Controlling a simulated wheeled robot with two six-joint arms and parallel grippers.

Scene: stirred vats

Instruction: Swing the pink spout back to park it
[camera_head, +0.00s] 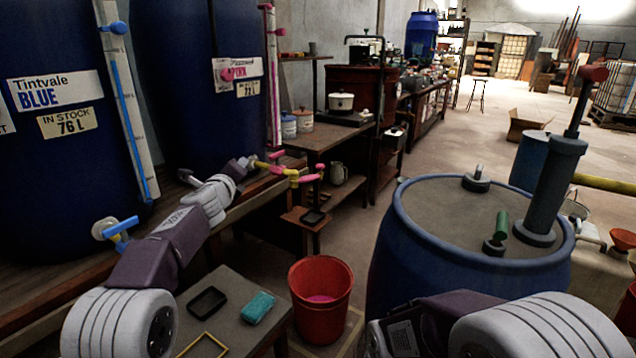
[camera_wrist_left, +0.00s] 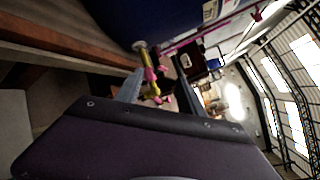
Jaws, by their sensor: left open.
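The pink spout (camera_head: 305,179), a yellow pipe with pink joints and a pink end, sticks out from the lower part of the blue vat labelled PINK (camera_head: 215,100). A small pink handle (camera_head: 276,155) sits near its root. My left gripper (camera_head: 252,163) is open at the vat side of the spout. In the left wrist view the yellow and pink spout (camera_wrist_left: 152,86) shows between the two spread fingers of the left gripper (camera_wrist_left: 158,93); I cannot tell whether they touch it. My right arm shows at the lower right, but its fingertips are not visible.
A red bucket (camera_head: 320,303) with pink liquid stands on the floor, below the spout's level. A small table (camera_head: 236,292) holds trays and a teal block. A blue barrel (camera_head: 470,250) with a pump stands at right. The BLUE vat (camera_head: 60,160) is at left.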

